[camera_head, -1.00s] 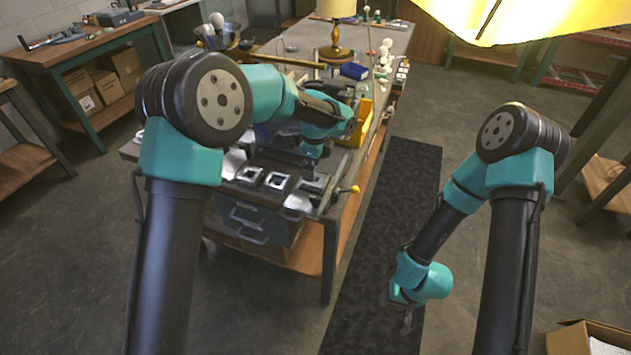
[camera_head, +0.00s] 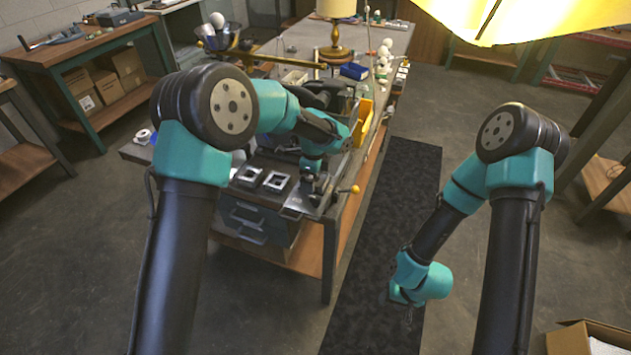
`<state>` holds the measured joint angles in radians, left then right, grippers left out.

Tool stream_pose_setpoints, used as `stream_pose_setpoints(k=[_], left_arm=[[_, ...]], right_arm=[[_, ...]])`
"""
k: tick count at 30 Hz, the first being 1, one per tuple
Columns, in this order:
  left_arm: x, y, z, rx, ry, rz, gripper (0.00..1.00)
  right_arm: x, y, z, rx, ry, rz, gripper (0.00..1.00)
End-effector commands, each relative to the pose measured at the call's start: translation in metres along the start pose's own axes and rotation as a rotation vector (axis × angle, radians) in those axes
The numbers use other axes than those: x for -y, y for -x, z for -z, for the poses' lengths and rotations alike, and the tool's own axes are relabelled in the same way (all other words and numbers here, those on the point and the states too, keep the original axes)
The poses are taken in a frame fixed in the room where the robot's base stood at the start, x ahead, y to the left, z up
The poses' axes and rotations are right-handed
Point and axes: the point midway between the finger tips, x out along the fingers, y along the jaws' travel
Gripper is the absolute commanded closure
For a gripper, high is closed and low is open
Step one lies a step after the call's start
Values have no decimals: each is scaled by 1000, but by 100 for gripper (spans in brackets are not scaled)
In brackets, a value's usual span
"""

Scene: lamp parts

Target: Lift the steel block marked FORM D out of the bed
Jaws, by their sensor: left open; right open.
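Several small steel blocks sit in a row on the dark bed (camera_head: 262,193) at the near end of the workbench. A left block (camera_head: 248,174) and a middle block (camera_head: 276,181) show as pale squares with dark centres. The FORM D marking is too small to read. My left gripper (camera_head: 312,196) is open and points down over the right end of the row, hiding what lies there. I cannot tell whether it touches a block. My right gripper (camera_head: 408,316) is open, hangs low over the dark floor mat and is far from the bed.
A brass lamp (camera_head: 336,35) stands at the bench's far end. Drawers (camera_head: 250,219) are below the bed. A cardboard box (camera_head: 590,337) is at lower right.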

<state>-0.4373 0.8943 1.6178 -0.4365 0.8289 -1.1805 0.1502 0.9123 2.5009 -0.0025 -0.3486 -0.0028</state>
Motion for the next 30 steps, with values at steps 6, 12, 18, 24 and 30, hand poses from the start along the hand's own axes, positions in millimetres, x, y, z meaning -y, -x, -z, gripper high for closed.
stream_pose_setpoints(k=[6,12,18,24,30], left_arm=[[0,0,0,0,0,0,0],[0,0,0,0,0,0,15],[0,0,0,0,0,0,34],[0,0,0,0,0,0,54],[0,1,0,0,0,2,67]], right_arm=[[0,0,0,0,0,0,57],[0,0,0,0,0,0,57],[0,0,0,0,0,0,57],[0,0,0,0,0,0,57],[0,0,0,0,0,0,57]])
